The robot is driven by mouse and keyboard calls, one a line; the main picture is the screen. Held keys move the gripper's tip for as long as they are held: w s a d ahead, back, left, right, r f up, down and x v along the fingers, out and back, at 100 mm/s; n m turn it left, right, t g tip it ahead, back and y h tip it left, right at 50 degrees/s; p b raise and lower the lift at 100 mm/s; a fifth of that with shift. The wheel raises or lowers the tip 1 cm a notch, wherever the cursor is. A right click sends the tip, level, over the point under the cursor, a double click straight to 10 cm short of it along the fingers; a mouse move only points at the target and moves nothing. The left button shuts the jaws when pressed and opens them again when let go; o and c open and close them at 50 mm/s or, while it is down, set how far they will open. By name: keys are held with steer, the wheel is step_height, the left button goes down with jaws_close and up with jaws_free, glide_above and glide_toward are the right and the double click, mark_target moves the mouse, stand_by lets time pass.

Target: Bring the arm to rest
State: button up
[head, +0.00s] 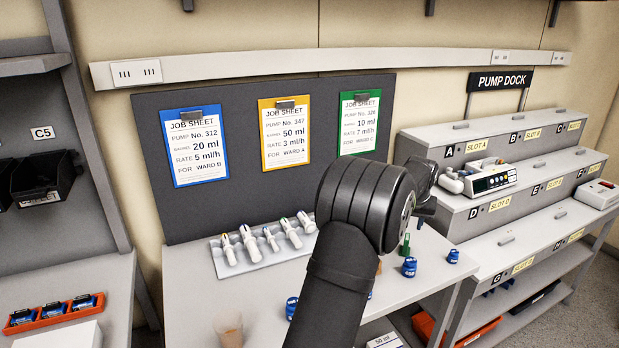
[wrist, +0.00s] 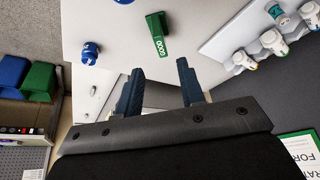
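My gripper (head: 428,190) is raised above the table's right side in the head view, beyond my dark arm, and its fingers are hard to make out there. In the wrist view its two dark blue fingers (wrist: 160,80) stand apart with nothing between them. My arm hides part of the table in the head view.
The stepped pump dock (head: 450,212) stands close right of my gripper, with a white pump (head: 490,178) on its middle step and a white-and-red device (head: 598,193) at far right. A syringe tray (head: 222,262) lies on the table before the job-sheet board (head: 240,120).

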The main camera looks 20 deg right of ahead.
mark_target(407, 237)
steer(key=x, duration=1.1)
steer(key=shift+f, duration=0.15)
step_height(407, 237, up, 2)
steer(key=shift+r, duration=0.95)
